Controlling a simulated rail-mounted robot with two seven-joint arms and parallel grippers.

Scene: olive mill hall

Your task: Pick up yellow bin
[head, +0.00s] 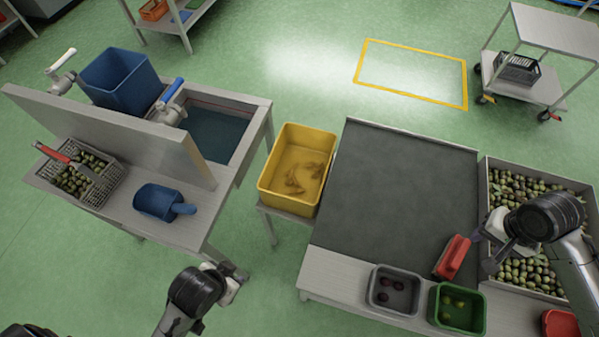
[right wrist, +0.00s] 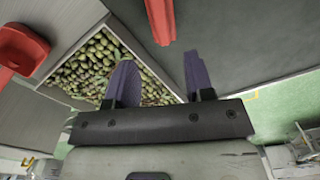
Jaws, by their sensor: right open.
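The yellow bin (head: 284,201) stands upright on a small low stand, between the left table and the dark conveyor bench. A few brown leaf-like bits lie on its bottom. My right gripper (head: 490,243) is over the left edge of the olive tray, well to the right of the bin and apart from it. In the right wrist view, its two dark fingers (right wrist: 158,75) are spread with nothing between them. My left gripper (head: 238,275) is below and left of the bin, near the left table's front corner; its fingers are too small to judge. The bin is not in the right wrist view.
The dark belt (head: 395,180) lies right of the bin. A red-handled tool (head: 453,257), a grey tub (head: 394,289) and a green tub (head: 457,308) are near its front. The olive tray (head: 487,180) is at right. A blue scoop (head: 157,201) lies on the left table.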

